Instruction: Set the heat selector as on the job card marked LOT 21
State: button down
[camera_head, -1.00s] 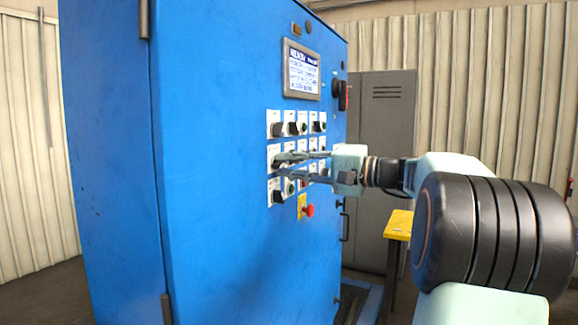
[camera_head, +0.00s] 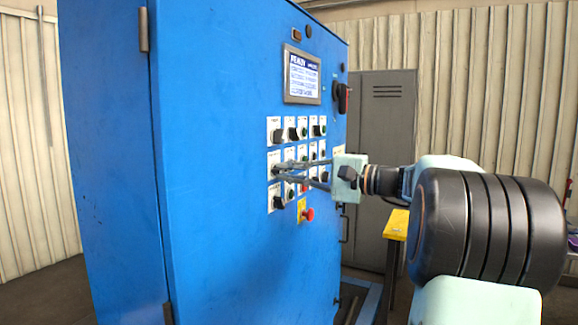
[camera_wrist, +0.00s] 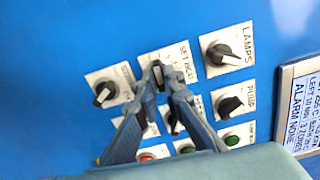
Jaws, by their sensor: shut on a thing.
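The heat selector (camera_wrist: 157,71) is a dark rotary knob on a white plate lettered SET HEAT in the wrist view. My gripper (camera_wrist: 158,80) is shut on this knob, one finger on each side. The fingers hide part of the knob and its scale, so I cannot read its setting. In the head view my gripper (camera_head: 279,168) reaches the left column of the control panel, middle row. No job card marked LOT 21 can be made out in either view.
A LAMPS knob (camera_wrist: 218,53), a PUMP knob (camera_wrist: 230,105) and another knob (camera_wrist: 104,93) lie close around. The blue cabinet has a lit display (camera_head: 302,75), a red stop button (camera_head: 308,214) and a red-and-black switch (camera_head: 342,97). A yellow-topped stand (camera_head: 397,224) is at right.

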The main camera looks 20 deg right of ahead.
jog(key=m+p, duration=1.4)
jog(key=shift+r, duration=0.1)
dwell(0.3)
jog(key=c, duration=2)
grip_release()
jog(key=shift+c, duration=0.2)
jog(key=v, duration=1.2)
